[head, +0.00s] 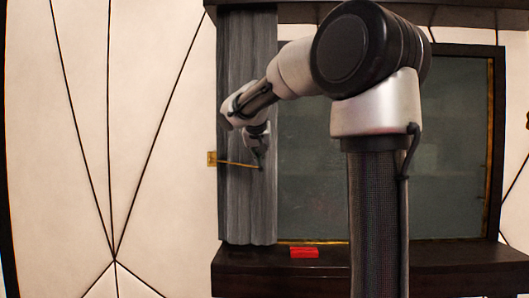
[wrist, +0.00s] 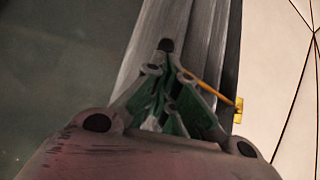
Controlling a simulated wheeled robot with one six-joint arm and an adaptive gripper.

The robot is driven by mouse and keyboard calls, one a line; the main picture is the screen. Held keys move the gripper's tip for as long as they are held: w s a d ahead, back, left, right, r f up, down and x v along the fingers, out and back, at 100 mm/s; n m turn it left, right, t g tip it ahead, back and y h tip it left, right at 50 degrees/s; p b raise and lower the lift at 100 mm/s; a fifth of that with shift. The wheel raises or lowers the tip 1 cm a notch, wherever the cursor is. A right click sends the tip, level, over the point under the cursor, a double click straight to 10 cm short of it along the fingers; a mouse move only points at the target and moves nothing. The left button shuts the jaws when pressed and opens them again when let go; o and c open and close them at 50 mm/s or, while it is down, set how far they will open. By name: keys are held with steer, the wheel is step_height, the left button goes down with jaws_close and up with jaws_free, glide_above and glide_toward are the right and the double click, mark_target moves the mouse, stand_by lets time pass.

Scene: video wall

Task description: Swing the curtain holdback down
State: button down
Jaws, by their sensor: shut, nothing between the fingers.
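The curtain holdback is a thin gold bar (head: 236,163) on a square gold wall plate (head: 212,159) left of the grey curtain (head: 247,70). The bar lies nearly level across the curtain's front, sloping slightly down to the right. My gripper (head: 261,158) is at the bar's free right end, in front of the curtain. In the wrist view my gripper (wrist: 166,68) is shut with nothing held, and the bar (wrist: 205,86) runs from the plate (wrist: 238,108) to behind the fingertips. The bar's tip is partly hidden, and I cannot tell whether the fingers touch it.
A dark ledge (head: 450,265) runs below the curtain and a dark framed panel (head: 440,150). A red block (head: 304,252) lies on the ledge. A dark shelf (head: 460,14) overhangs the top. The pale wall (head: 150,130) to the left is clear.

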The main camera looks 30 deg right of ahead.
step_height(320, 180, down, 12)
steer(key=w+a+m+t+y, duration=0.1)
steer(key=a+m+t+y, duration=0.1)
steer(key=m+y, duration=0.1)
steer(key=shift+w+a+f+t+y, duration=0.15)
steer(key=shift+w+f+t+y, duration=0.15)
steer(key=shift+t+y, duration=0.1)
steer(key=shift+r, duration=0.85)
